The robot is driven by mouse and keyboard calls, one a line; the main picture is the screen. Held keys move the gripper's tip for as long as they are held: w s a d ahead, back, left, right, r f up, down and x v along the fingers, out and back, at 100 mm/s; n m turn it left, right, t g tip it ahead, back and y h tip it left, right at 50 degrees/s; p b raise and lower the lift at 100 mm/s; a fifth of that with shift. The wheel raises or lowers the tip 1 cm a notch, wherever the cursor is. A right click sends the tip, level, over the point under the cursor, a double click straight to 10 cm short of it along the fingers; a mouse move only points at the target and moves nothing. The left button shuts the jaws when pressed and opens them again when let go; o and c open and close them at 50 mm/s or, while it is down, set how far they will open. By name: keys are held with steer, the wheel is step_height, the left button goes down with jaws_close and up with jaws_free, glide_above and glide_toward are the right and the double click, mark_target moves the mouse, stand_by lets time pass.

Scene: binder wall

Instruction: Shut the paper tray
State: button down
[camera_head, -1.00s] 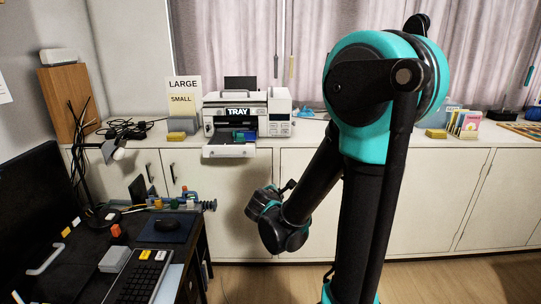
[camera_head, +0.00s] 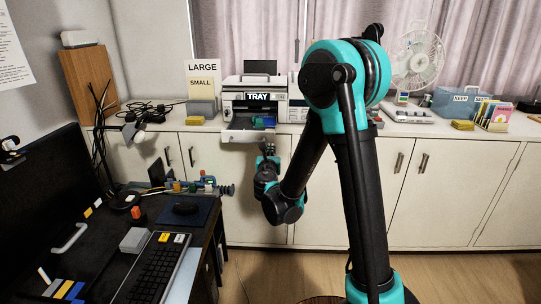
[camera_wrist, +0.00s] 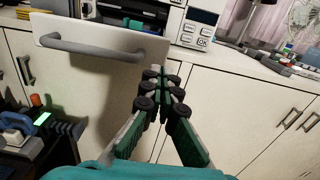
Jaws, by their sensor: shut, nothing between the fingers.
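The white printer with the TRAY label (camera_head: 258,97) stands on the long cabinet top. Its paper tray (camera_head: 246,136) is pulled out at the front, over the cabinet edge, with blue and green items (camera_head: 263,122) at its opening. In the wrist view the white tray front (camera_wrist: 100,40) with its grey bar handle (camera_wrist: 85,50) is at the upper left. My gripper (camera_wrist: 160,74) is shut and empty, just right of and below the tray front, apart from the handle. In the head view my gripper (camera_head: 264,147) is in front of the cabinet, below the tray's right end.
A desk with a keyboard (camera_head: 152,266), a mouse (camera_head: 187,208) and a lamp (camera_head: 130,133) stands at the left. Signs and yellow blocks (camera_head: 195,120) are left of the printer. A fan (camera_head: 416,60) and blue box (camera_head: 460,103) stand at the right. The cabinet doors below are flat.

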mark_target(274, 122)
steer(key=w, duration=0.6)
steer(key=shift+w+d, duration=0.1)
steer(key=shift+w, duration=0.2)
steer(key=w, duration=1.8)
steer(key=w+d, duration=0.1)
steer(key=w, duration=0.7)
steer(key=shift+w, duration=0.4)
steer(key=shift+s, duration=0.15)
